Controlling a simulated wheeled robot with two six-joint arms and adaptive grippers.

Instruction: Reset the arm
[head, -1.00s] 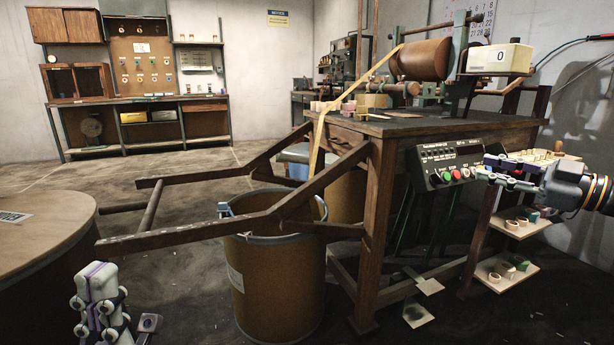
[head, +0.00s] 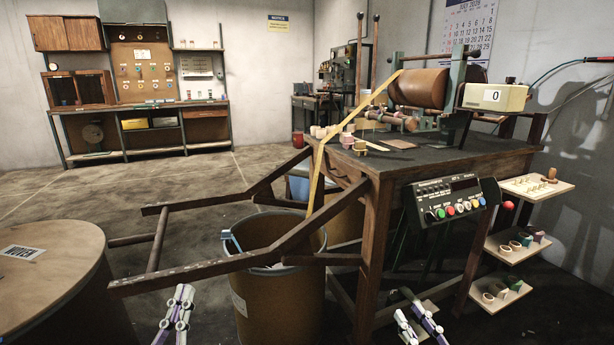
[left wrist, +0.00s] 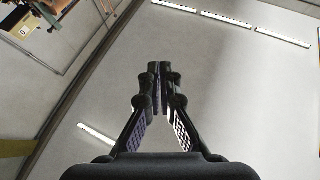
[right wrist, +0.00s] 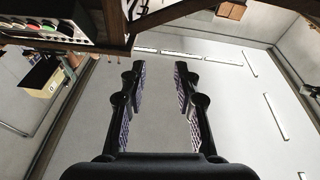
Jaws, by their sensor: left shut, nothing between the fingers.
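My right gripper (head: 404,304) is low in the head view, in front of the workbench (head: 440,160) and below the control panel (head: 452,200). In the right wrist view its fingers (right wrist: 160,72) stand apart and empty. Both grippers point upward, with the ceiling behind them in the wrist views.
A wooden frame (head: 225,262) juts left from the workbench over the barrel. A yellow strip (head: 350,115) runs from the brown roller (head: 418,88) down into the barrel. Small shelves (head: 510,248) stand at right. A round table (head: 50,270) is at left.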

